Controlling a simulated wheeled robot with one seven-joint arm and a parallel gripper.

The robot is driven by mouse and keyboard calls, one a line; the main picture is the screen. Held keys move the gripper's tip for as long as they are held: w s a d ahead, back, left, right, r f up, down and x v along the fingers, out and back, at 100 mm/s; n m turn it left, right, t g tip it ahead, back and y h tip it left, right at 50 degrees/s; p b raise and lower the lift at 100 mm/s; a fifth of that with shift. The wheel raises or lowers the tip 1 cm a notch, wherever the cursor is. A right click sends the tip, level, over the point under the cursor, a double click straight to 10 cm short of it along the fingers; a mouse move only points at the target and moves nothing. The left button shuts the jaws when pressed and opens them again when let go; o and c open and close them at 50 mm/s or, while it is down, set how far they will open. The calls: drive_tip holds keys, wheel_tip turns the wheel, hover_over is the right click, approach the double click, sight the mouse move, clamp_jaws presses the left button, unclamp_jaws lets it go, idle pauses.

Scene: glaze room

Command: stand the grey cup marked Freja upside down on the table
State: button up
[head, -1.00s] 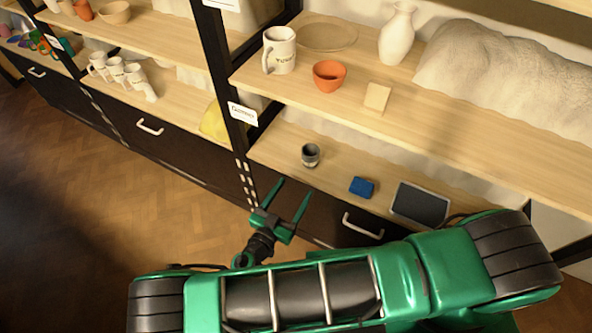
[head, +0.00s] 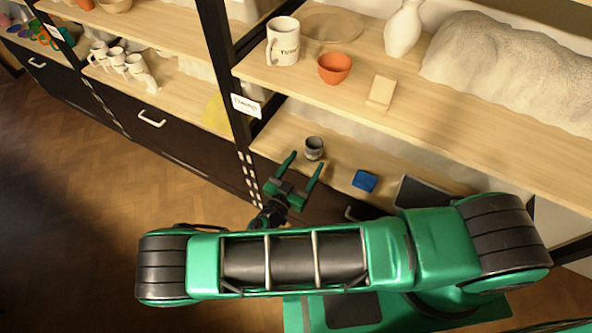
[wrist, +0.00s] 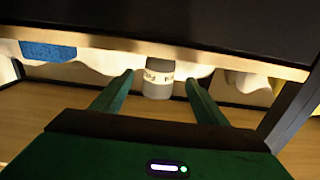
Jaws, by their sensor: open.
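The small grey cup (head: 314,148) stands upright on the lower wooden shelf, its dark opening facing up. In the wrist view the cup (wrist: 158,82) shows a pale band with dark lettering, too partial to read with certainty. My gripper (head: 305,161) is open and empty at the front edge of that shelf, pointing at the cup. In the wrist view the cup appears between the two green fingertips, just beyond them; I see no contact. The table named in the task is not clearly identifiable.
A blue block (head: 365,181) and a dark tablet-like slab (head: 421,193) lie right of the cup on the lower shelf (head: 282,139). A black post (head: 226,75) stands to the left. The upper shelf above holds a white mug (head: 283,42), an orange bowl (head: 334,68) and a vase (head: 403,30).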

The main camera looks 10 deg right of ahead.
sight(310, 153)
drive_tip(key=shift+x, duration=3)
drive_tip(key=c, duration=1.1)
drive_tip(key=shift+r, duration=0.15)
drive_tip(key=shift+r, duration=1.1)
drive_tip(key=v, duration=1.4)
